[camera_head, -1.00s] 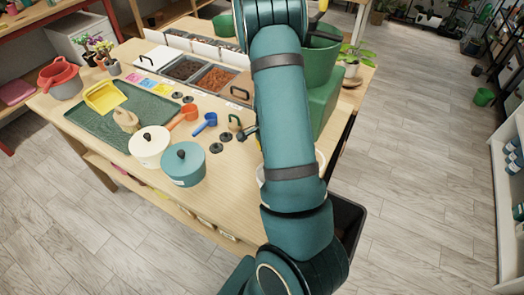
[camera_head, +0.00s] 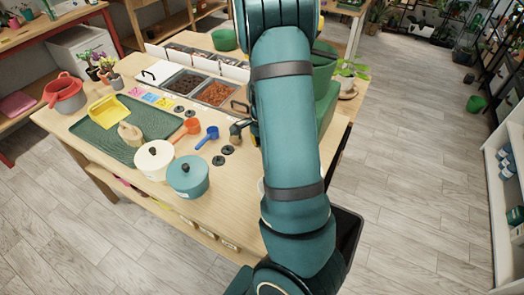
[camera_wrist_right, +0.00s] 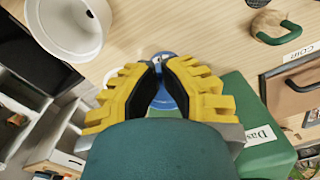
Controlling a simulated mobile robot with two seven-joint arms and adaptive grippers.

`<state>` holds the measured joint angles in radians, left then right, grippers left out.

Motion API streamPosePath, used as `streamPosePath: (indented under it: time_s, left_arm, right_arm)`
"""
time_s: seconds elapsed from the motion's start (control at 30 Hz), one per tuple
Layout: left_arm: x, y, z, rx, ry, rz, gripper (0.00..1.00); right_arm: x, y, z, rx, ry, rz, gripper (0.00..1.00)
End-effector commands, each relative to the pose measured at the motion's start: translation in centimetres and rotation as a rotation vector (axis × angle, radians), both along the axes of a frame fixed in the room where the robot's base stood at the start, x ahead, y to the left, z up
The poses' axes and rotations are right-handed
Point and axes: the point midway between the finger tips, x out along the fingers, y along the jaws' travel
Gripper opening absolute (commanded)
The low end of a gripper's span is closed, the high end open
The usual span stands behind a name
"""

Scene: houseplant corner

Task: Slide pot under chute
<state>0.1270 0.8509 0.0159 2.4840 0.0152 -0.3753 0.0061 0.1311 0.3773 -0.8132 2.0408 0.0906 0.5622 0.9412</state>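A white pot (camera_wrist_right: 65,28), seen from above, stands on the wooden table at the upper left of the right wrist view. In the head view my right arm hides nearly all of it. The green dispenser that seems to carry the chute (camera_head: 326,105) stands behind my right arm; its green labelled body also shows in the right wrist view (camera_wrist_right: 228,98). My right gripper (camera_wrist_right: 160,64) has yellow fingers with a narrow gap between their tips, apart from the pot. A blue round thing shows at the gap; whether it is gripped is unclear. My left gripper is out of view.
A teal lidded pot (camera_head: 188,179) and a cream lidded pot (camera_head: 154,162) stand at the table's front. A green tray (camera_head: 90,133), orange scoop (camera_head: 186,129) and blue scoop (camera_head: 208,137) lie left of my arm. Soil bins (camera_head: 182,84) line the back.

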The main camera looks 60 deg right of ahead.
Motion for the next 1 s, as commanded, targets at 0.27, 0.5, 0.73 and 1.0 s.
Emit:
streamPosePath:
  time_s: [0.27,0.5,0.73,1.0]
  left_arm:
    - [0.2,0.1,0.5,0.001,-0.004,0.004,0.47]
    - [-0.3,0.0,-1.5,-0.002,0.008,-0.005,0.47]
    - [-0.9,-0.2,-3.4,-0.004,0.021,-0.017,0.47]
    - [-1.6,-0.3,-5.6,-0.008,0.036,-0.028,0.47]
  right_arm:
    - [-0.3,-0.1,1.7,0.006,0.000,0.023,0.00]
    - [-3.2,-0.6,-0.4,0.051,-0.013,0.302,0.00]
    - [-6.1,-1.3,-1.5,0.059,-0.038,0.651,0.00]
    - [-9.4,-2.2,-1.8,0.027,-0.036,1.066,0.00]
